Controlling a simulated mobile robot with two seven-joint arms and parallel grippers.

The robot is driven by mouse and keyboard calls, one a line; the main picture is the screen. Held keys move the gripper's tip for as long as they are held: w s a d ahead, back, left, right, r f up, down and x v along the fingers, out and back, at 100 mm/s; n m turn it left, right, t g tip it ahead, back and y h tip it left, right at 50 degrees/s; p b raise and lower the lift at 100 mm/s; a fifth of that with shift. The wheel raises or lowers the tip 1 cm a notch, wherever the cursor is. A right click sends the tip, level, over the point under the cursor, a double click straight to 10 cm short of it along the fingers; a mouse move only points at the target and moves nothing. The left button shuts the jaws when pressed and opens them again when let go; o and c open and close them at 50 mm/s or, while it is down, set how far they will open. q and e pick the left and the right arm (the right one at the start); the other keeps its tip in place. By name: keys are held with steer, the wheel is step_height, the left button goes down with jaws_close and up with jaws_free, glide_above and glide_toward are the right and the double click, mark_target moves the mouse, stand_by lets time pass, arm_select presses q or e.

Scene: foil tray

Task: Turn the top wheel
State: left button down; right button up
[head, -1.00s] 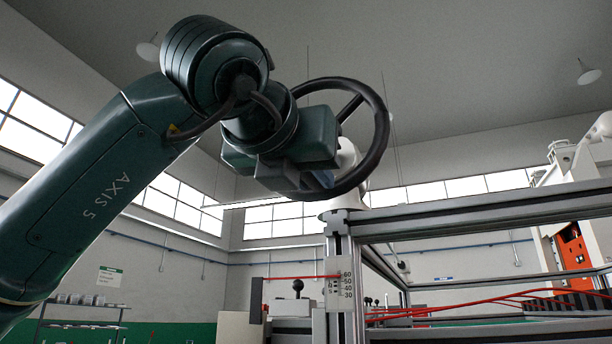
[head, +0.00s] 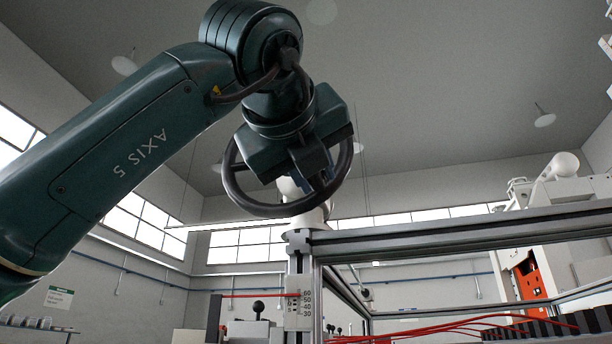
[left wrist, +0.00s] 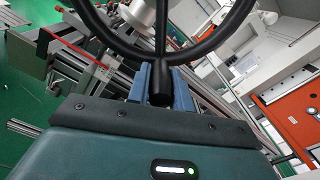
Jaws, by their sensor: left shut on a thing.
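The top wheel is a dark round handwheel (head: 262,209) with spokes, on a white hub above a metal post in the head view. My left gripper (head: 320,182) is in front of the wheel's lower right side and partly covers it. In the left wrist view the wheel's rim (left wrist: 222,42) curves across the top. My right gripper is not in view.
A metal profile frame (head: 460,229) runs right from the post below the wheel. A scale plate (head: 299,310) is on the post. Red cables (head: 450,325) lie lower right. A white machine with an orange panel (head: 530,278) stands farther right.

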arm_select(q)
steer(key=shift+r, duration=0.2)
steer(key=c, duration=1.6)
jaws_free()
steer(key=o, duration=0.3)
steer(key=shift+f, duration=0.1)
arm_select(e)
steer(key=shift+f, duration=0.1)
arm_select(q)
steer(key=shift+o, duration=0.2)
steer(key=shift+s+a, duration=0.1)
steer(key=shift+s, duration=0.4)
steer(key=b+v, duration=0.3)
steer(key=v, duration=0.9)
steer(key=shift+b, duration=0.3)
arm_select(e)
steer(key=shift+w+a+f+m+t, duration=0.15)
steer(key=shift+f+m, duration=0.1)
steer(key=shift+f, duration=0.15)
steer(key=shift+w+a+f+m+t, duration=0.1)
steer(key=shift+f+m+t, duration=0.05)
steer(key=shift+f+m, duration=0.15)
arm_select(q)
steer(key=shift+s+a, duration=0.1)
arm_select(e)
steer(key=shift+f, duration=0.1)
